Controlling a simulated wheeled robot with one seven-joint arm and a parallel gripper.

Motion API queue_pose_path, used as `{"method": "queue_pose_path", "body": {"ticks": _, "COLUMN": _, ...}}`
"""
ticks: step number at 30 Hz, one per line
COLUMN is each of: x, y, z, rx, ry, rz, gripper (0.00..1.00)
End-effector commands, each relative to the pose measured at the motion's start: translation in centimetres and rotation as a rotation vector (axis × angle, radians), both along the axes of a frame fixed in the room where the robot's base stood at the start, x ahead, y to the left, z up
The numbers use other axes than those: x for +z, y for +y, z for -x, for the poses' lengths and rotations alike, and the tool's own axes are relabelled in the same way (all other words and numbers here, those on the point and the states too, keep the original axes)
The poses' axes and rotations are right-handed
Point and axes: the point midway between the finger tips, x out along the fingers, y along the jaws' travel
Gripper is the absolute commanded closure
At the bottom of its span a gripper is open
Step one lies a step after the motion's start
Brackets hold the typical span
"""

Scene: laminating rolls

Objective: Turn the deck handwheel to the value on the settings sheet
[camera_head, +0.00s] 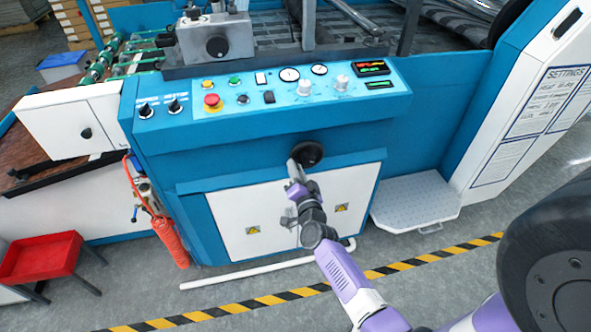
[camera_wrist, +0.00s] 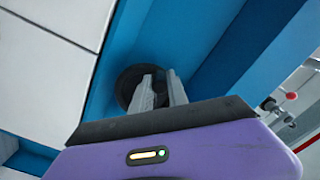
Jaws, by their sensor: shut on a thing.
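A round black handwheel (camera_head: 309,153) sits on the blue front of the machine, below the control panel. My gripper (camera_head: 294,166) reaches it from below. In the wrist view the handwheel (camera_wrist: 127,86) is partly hidden behind the fingers. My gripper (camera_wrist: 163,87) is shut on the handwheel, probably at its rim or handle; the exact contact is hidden. The settings sheet (camera_head: 547,100) is on the white panel at the right, headed SETTINGS, with handwritten lines too small to read.
The control panel (camera_head: 270,92) with knobs, gauges, a red emergency button (camera_head: 212,101) and small displays (camera_head: 373,68) juts out above the handwheel. White cabinet doors (camera_head: 290,215) lie below. A metal step (camera_head: 415,200) is at the right.

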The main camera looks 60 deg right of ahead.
Motion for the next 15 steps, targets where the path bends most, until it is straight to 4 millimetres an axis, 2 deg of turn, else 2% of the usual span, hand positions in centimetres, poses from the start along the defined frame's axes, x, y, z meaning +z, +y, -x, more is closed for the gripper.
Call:
{"method": "queue_pose_path", "body": {"ticks": 8, "x": 0.08, "y": 0.01, "z": 0.02, "rx": -0.001, "ry": -0.001, "rz": 0.002, "gripper": 1.0}}
{"method": "queue_pose_path", "body": {"ticks": 9, "x": 0.08, "y": 0.01, "z": 0.02, "rx": -0.001, "ry": -0.001, "rz": 0.002, "gripper": 0.77}}
{"method": "queue_pose_path", "body": {"ticks": 12, "x": 0.06, "y": 0.01, "z": 0.02, "rx": 0.0, "ry": 0.0, "rz": 0.002, "gripper": 0.58}}
{"method": "queue_pose_path", "body": {"ticks": 15, "x": 0.04, "y": 0.0, "z": 0.02, "rx": -0.001, "ry": 0.0, "rz": 0.001, "gripper": 0.58}}
